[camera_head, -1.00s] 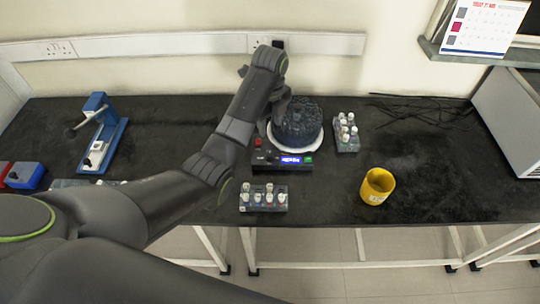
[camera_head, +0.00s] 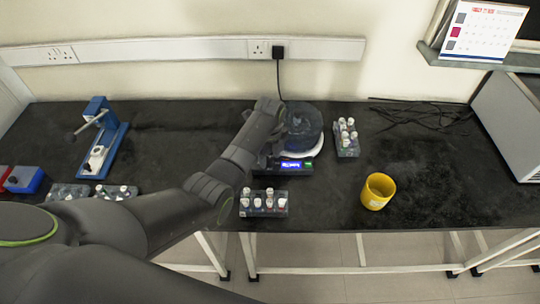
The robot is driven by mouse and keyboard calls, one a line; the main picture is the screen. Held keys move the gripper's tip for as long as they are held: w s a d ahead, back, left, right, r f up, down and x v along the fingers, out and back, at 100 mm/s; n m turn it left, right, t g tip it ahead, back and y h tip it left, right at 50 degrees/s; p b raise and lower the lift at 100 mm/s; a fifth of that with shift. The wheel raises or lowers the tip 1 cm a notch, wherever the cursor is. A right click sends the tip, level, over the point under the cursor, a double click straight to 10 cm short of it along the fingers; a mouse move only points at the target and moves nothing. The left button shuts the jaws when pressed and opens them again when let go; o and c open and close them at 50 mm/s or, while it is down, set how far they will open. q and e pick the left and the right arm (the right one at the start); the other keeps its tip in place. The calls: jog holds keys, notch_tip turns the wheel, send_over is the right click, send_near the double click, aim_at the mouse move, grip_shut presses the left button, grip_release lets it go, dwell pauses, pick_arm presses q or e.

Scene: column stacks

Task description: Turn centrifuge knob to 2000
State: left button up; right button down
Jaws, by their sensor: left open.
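The centrifuge (camera_head: 309,146) stands on the black bench, with a round dark translucent lid on a white ring and a lit blue display (camera_head: 291,165) on its front panel. A green button (camera_head: 309,164) sits right of the display. My left gripper (camera_head: 269,157) is open, low over the left part of the front panel. It and my forearm hide the panel's left side, and the knob cannot be seen. The display's digits are too small to read. My right gripper is out of view.
A tube rack (camera_head: 264,205) stands in front of the centrifuge, another (camera_head: 347,139) to its right. A yellow cup (camera_head: 377,191) stands at front right. A blue device (camera_head: 104,135) and more racks (camera_head: 92,193) are at left. Loose cables (camera_head: 420,112) lie at back right.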

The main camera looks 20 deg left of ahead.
pick_arm(q)
grip_shut()
